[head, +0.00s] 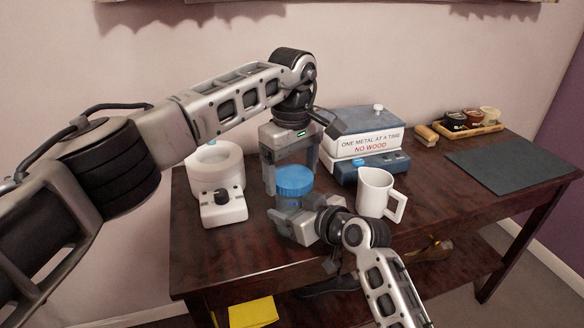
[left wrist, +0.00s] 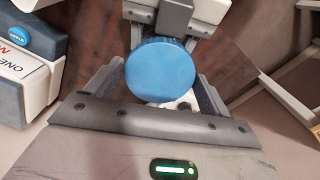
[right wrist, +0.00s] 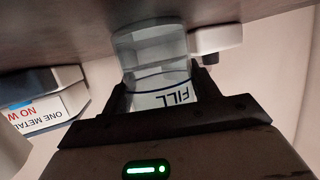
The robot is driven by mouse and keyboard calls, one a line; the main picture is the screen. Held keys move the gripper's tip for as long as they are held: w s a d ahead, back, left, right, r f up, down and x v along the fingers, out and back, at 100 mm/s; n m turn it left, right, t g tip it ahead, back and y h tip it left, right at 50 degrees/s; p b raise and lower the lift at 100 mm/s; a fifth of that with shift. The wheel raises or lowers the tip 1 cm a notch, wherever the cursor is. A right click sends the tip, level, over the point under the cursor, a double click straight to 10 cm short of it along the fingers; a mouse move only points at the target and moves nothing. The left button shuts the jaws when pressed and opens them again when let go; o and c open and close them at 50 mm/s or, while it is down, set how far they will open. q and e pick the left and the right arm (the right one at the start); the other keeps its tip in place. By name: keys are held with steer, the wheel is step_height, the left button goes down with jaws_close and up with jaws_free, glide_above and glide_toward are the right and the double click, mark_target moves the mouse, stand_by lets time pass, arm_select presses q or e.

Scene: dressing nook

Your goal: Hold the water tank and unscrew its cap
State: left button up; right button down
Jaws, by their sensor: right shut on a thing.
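The water tank (head: 288,204) is clear with a round blue cap (head: 294,181) on top, and stands upright near the middle of the dark table. My right gripper (head: 302,214) is shut on the tank's body from the front. In the right wrist view the clear tank (right wrist: 155,55), marked FILL, shows between its fingers. My left gripper (head: 291,174) points down from above, its fingers on either side of the cap. In the left wrist view the cap (left wrist: 160,69) lies between the open fingers, with small gaps beside it. The grippers hide part of the tank's body.
A white ring-shaped device (head: 215,168) stands at left. A white mug (head: 375,190) is close right of the tank, before a blue-and-white box (head: 368,140) reading NO WOOD. Farther right are a jar tray (head: 470,130) and a bare dark mat (head: 515,165).

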arm_select(q)
steer(key=c, duration=0.6)
steer(key=n, duration=0.9)
steer(key=shift+n, duration=0.4)
steer(key=o, duration=1.1)
steer(key=shift+r, duration=0.1)
